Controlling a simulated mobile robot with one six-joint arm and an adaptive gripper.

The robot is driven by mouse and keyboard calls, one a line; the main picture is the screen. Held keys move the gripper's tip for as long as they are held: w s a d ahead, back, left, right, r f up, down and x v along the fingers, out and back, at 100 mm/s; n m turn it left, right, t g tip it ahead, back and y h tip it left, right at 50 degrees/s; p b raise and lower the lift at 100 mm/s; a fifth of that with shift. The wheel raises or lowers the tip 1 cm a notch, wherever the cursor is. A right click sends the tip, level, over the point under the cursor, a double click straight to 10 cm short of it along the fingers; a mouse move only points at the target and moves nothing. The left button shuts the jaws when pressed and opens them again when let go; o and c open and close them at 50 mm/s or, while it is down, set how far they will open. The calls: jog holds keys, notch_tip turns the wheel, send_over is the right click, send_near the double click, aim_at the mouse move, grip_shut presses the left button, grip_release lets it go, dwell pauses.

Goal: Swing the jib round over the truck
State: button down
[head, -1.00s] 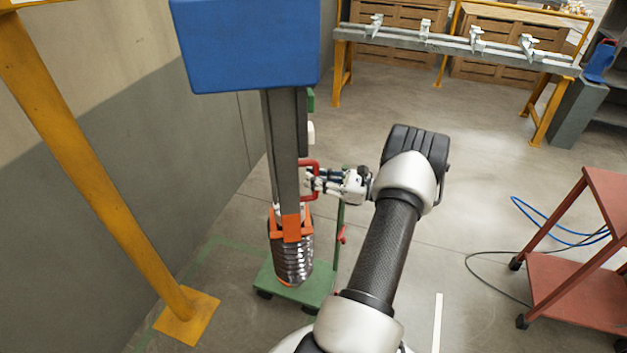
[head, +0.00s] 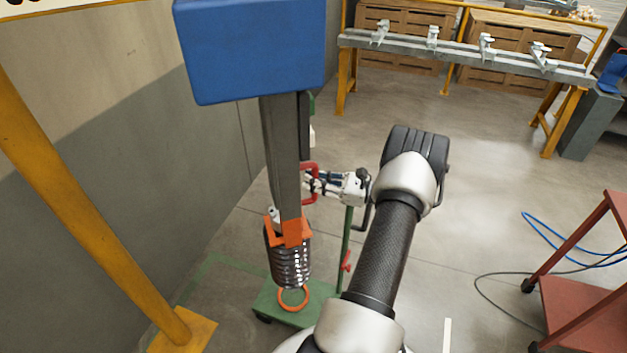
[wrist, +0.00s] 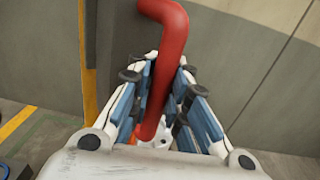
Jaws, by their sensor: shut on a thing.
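The jib is a long grey beam (head: 283,150) reaching toward the camera, with a big blue block (head: 250,50) at its near end. A red handle (head: 314,167) sticks out from its right side. My gripper (head: 312,183) is shut on this handle; in the wrist view the fingers (wrist: 160,95) lie either side of the red bar (wrist: 163,25). The insulator's gap above the deck is hard to judge.
A yellow post (head: 90,215) and the wall stand on the left. A red cart (head: 570,305) is at the right, with a blue hose (head: 560,240) near it. A rail bench (head: 460,57) stands at the back. The middle floor is clear.

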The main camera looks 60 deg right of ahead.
jog(key=c, duration=1.7)
grip_release()
jog(key=shift+s+d, duration=0.2)
jog(key=shift+d, duration=0.1)
jog(key=shift+o, duration=0.8)
jog(key=shift+w+a, duration=0.1)
jog(key=v, duration=1.2)
